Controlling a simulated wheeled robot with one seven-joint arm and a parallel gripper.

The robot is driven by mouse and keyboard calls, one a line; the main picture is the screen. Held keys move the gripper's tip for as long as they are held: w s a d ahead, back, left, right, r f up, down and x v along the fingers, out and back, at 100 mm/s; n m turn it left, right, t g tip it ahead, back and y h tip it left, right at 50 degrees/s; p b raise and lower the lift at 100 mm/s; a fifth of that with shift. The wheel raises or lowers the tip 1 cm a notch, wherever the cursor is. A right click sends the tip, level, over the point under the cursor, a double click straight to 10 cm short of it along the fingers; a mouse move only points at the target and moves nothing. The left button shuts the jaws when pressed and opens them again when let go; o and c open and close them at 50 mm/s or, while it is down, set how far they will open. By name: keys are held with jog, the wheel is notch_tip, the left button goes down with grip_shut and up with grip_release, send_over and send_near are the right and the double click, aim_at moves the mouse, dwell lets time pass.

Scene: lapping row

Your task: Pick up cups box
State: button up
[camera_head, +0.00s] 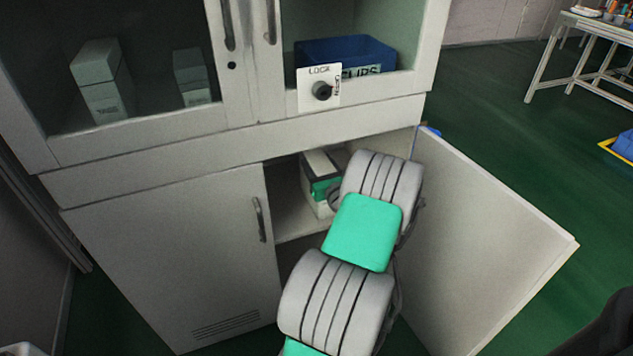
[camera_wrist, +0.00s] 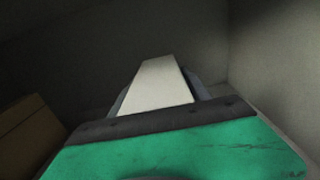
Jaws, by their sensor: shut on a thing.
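My gripper (camera_wrist: 158,98) is inside the open lower right compartment of the cabinet. In the wrist view its green housing with a dark band fills the foreground. Its grey fingers show only as slivers along both sides of a pale, whitish box (camera_wrist: 163,80), and the gripper is shut on it. In the head view a pale box (camera_head: 318,163) shows beside the green and dark hand, partly hidden by it. No label can be read on the box, so I cannot tell from the print that it is the cups box. The fingertips are hidden in the head view.
A brown box (camera_wrist: 28,132) stands at the left in the wrist view, near a side wall. The open door (camera_head: 485,235) is to the right of my arm. The lower left door (camera_head: 170,255) is closed. A blue bin (camera_head: 340,50) sits behind glass above.

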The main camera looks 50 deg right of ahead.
grip_shut()
dwell(0.6)
